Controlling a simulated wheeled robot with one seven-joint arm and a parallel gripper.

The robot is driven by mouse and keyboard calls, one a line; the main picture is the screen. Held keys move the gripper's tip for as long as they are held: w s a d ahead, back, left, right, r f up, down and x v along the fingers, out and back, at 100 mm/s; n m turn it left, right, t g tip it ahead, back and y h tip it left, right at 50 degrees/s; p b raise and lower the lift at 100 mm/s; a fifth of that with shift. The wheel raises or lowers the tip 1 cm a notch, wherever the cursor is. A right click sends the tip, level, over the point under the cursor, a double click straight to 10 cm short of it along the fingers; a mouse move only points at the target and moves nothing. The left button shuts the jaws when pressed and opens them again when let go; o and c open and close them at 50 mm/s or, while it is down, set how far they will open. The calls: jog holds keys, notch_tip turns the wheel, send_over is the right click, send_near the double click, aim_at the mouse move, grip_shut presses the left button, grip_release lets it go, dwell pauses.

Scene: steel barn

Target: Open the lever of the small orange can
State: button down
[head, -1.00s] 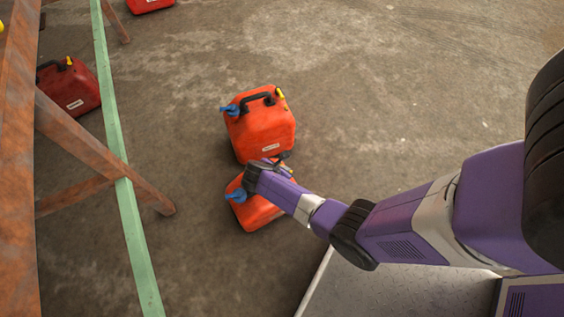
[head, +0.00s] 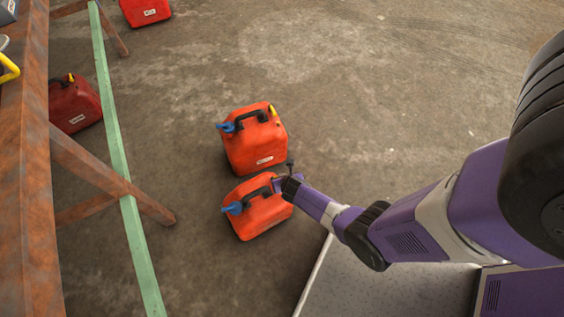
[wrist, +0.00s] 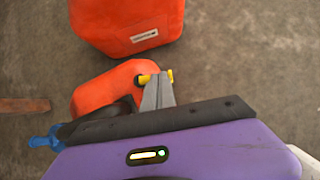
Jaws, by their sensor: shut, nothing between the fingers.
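The small orange can (head: 262,222) stands on the floor, the nearer of two orange cans. It has a dark handle on top, a blue part (head: 234,208) at its left end, and a yellow part beside my fingers in the wrist view (wrist: 147,79). I cannot tell for sure which part is the lever. My gripper (head: 277,184) is at the right end of the can's top, also in the wrist view (wrist: 160,84). Its fingers are shut with nothing between them, close to or touching the yellow part. My gripper's body hides much of the can in the wrist view.
A larger orange can (head: 256,148) stands just behind the small one. A rusty trestle frame (head: 100,172) and a green bar (head: 118,165) are on the left, with a dark red can (head: 75,105) beyond them. Floor to the right of the cans is clear.

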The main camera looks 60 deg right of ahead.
jog(key=shift+d, duration=0.1)
jog(key=shift+w, duration=0.1)
jog(key=shift+w+a+b, duration=0.35)
jog(key=shift+w+a, duration=0.15)
jog(key=shift+w, duration=0.25)
jog(key=p+v, duration=0.8)
jog(key=v, duration=0.6)
jog(key=shift+s+p, duration=0.2)
jog(key=shift+p, duration=0.15)
jog(key=shift+d, duration=0.1)
